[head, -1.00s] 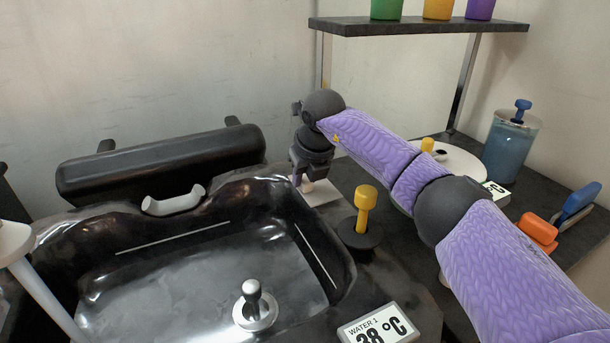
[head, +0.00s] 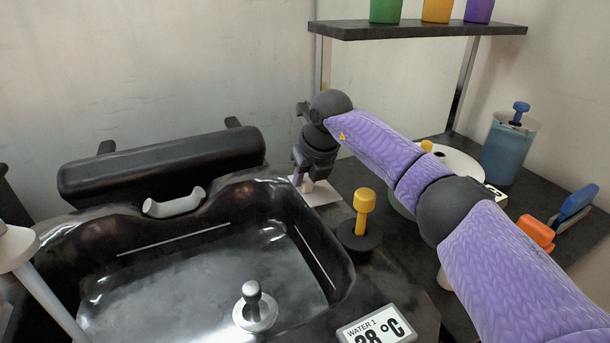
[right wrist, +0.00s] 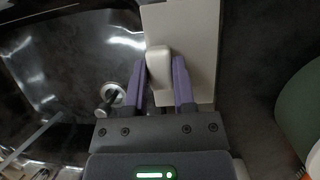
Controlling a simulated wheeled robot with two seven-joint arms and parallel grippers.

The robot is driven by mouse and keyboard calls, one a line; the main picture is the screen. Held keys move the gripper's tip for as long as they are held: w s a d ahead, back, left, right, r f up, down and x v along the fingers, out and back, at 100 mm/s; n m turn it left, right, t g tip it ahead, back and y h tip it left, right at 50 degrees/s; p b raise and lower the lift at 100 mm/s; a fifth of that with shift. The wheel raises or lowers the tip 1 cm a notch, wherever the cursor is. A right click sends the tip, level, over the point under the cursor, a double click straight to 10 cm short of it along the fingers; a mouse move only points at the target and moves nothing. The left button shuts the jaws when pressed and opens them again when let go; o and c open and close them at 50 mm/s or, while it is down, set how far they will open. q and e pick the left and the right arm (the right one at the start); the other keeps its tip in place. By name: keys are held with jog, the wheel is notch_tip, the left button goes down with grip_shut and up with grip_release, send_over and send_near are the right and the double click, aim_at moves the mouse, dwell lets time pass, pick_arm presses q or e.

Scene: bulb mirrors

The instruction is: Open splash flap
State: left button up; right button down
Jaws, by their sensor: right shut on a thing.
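The splash flap looks like a flat pale panel (head: 326,194) at the right rim of the dark basin (head: 200,275). In the right wrist view the panel (right wrist: 200,40) lies flat-looking, with a rounded white grip (right wrist: 158,66) at its left side. My right gripper (head: 299,181) is low over the panel. In the right wrist view its purple fingers (right wrist: 160,85) stand on either side of the white grip and are shut on it. The fingers hide part of the panel in the head view. My left gripper is not in view.
A yellow-handled knob (head: 364,205) stands just right of the basin. A metal stopper knob (head: 253,300) rises in the basin, with a temperature display (head: 378,328) near it. A black headrest roll (head: 165,163) lies behind. A shelf (head: 420,29) stands above the right counter.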

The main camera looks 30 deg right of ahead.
aim_at(319, 186)
jog(key=shift+d+r+y+p, duration=0.3)
jog(key=shift+r+y+p, duration=0.2)
jog(key=shift+y, duration=0.1)
jog(key=shift+d+r+m+y, duration=0.2)
jog(key=shift+m+y, duration=0.1)
jog(key=shift+y, duration=0.1)
jog(key=shift+d+y, duration=0.3)
jog(key=shift+y, duration=0.3)
jog(key=shift+d+r+m+t+y+b, duration=0.3)
jog(key=shift+d+y+b, duration=0.2)
jog(key=shift+y+b, duration=0.55)
jog(key=shift+d+r+b, duration=0.1)
jog(key=shift+b, duration=0.25)
jog(key=shift+r+y, duration=0.1)
jog(key=shift+y, duration=0.15)
